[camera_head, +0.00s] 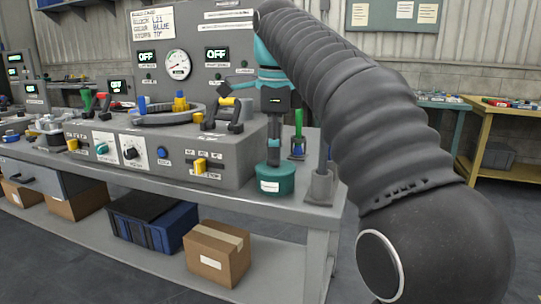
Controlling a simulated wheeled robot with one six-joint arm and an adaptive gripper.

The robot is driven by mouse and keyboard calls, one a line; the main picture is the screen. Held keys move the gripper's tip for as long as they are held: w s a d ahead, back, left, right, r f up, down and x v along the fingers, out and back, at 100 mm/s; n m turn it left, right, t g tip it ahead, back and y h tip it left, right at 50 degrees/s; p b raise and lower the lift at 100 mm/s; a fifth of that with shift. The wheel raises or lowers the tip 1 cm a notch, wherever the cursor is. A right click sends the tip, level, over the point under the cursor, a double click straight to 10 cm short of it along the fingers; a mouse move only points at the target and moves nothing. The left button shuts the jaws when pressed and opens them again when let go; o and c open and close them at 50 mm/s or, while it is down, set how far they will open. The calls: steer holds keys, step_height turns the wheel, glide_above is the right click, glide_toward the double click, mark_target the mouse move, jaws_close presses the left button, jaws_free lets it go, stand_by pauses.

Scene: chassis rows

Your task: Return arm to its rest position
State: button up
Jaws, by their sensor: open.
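My arm, in a dark ribbed cover, runs from the lower right up to the top middle of the head view. Beyond it are teal wrist parts, and my gripper (275,132) hangs below them, pointing down at the right end of the console. It is open, and I see nothing held in it. Just below it a teal round base (277,181) with a white label stands at the bench's front right. Whether the fingers touch the post on this base, I cannot tell. The grey console (130,168) with knobs, levers and a gauge is left of the gripper.
The grey workbench (255,207) has a lower shelf with cardboard boxes (216,253) and a blue-black crate (151,222). A yellow bench (485,130) is at far right.

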step_height(320, 180, down, 12)
steer(key=d+n+t, duration=0.2)
steer(key=d+n, duration=0.1)
steer(key=n, duration=1)
steer(key=s+d+f+n+t, duration=0.1)
steer(key=s+d+f, duration=0.3)
steer(key=s, duration=0.3)
steer(key=s+d+f+n, duration=0.2)
steer(key=s+d+f, duration=0.2)
steer(key=s, duration=0.4)
steer(key=s+d+f+n+t, duration=0.1)
steer(key=s+d+f+n, duration=0.1)
steer(key=s+d+f, duration=0.2)
steer(key=s+f, duration=0.1)
steer(key=s, duration=0.2)
steer(key=shift+s+f+t, duration=0.15)
steer(key=shift+s+t, duration=0.15)
steer(key=shift+s, duration=0.05)
steer(key=shift+d, duration=0.1)
